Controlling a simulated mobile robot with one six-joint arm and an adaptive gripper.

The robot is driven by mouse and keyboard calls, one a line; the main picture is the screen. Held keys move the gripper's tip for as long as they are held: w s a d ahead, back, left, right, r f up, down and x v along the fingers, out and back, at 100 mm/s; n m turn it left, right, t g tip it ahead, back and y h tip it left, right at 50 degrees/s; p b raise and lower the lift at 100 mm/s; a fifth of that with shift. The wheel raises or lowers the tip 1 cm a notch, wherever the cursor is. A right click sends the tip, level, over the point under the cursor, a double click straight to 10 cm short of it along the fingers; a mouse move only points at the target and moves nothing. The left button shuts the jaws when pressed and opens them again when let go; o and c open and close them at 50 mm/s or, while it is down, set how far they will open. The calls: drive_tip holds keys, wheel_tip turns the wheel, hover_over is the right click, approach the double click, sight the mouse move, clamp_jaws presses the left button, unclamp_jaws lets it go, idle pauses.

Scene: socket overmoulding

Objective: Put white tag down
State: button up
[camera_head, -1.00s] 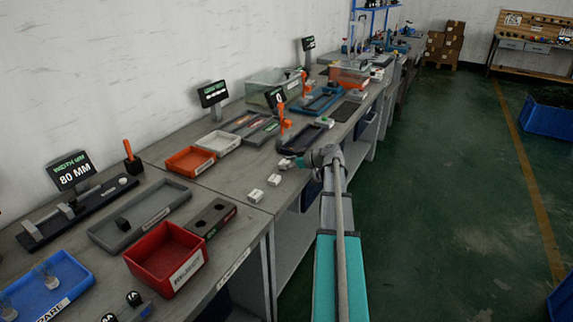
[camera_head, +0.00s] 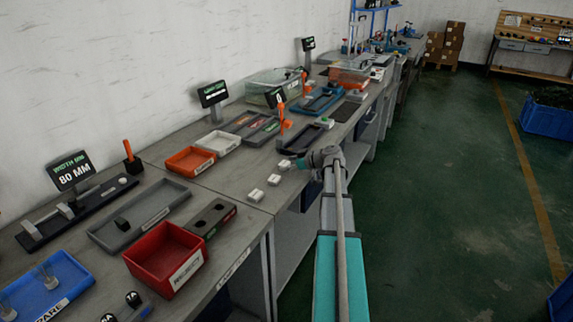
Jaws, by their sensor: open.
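A small white tag (camera_head: 284,165) is on the grey bench top near the front edge, in line with two similar white tags (camera_head: 274,180) and (camera_head: 256,195). My gripper (camera_head: 298,163) is low over the bench, just right of the far tag. It is open, and the tag shows at its fingertips. The fingers are too small to tell whether they still touch the tag.
A dark tray (camera_head: 283,154) lies just behind my gripper. A white tray (camera_head: 218,143) and an orange tray (camera_head: 190,159) stand to the left. The bench's front edge lies close.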

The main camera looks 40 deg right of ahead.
drive_tip(key=p+v, duration=0.5)
drive_tip(key=v, duration=0.8)
drive_tip(key=shift+s, duration=0.25)
drive_tip(key=shift+d, duration=0.1)
